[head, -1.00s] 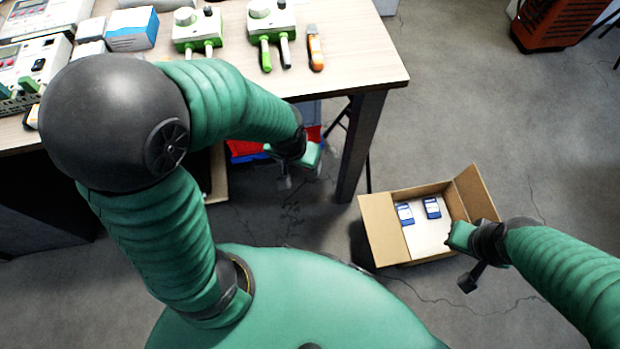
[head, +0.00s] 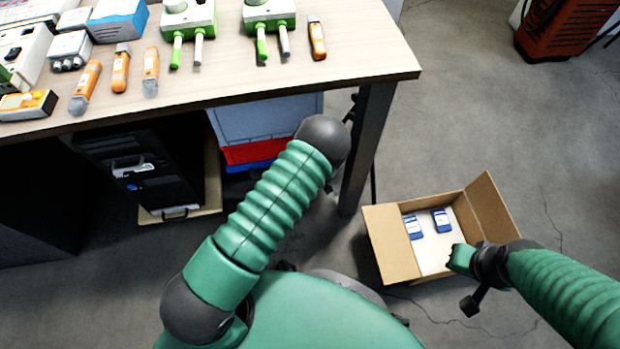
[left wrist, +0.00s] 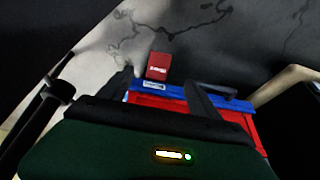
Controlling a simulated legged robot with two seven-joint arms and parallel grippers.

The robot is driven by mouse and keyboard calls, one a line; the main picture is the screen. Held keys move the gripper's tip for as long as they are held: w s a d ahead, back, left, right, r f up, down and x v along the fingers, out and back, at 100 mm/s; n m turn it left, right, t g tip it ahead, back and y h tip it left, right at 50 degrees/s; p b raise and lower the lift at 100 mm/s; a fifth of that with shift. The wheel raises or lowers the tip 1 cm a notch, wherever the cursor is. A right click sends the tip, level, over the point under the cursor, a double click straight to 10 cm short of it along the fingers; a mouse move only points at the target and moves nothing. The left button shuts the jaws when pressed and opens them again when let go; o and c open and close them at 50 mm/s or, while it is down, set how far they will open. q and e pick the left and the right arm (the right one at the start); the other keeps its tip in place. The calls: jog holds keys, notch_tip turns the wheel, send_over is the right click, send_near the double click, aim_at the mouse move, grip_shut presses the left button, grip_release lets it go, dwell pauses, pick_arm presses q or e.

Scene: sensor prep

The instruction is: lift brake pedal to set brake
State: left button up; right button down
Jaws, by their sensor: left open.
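A small red pedal-like piece with a white label (left wrist: 157,66) shows in the left wrist view, just beyond the fingers. I take it for the brake pedal; the label is too small to read. My left gripper (left wrist: 161,90) is open there, one dark finger on each side of the view below the red piece, not closed on it. In the head view my left arm bends down beside the table and its gripper is hidden. My right gripper (head: 470,304) hangs in front of the open cardboard box; its finger gap is unclear.
Stacked grey, red and blue bins (head: 262,122) stand under the table (head: 350,65); blue and red bin edges (left wrist: 190,105) fill the wrist view's middle. A table leg (head: 367,150) is close by. The cardboard box (head: 392,245) holds blue items.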

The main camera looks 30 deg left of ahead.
pick_arm(q)
jog(key=b+x, duration=0.7)
jog(key=x, duration=0.6)
jog(key=shift+f+b, duration=0.3)
jog(key=shift+f, duration=0.1)
jog(key=shift+w, duration=0.1)
jog(key=shift+c, duration=0.3)
grip_shut()
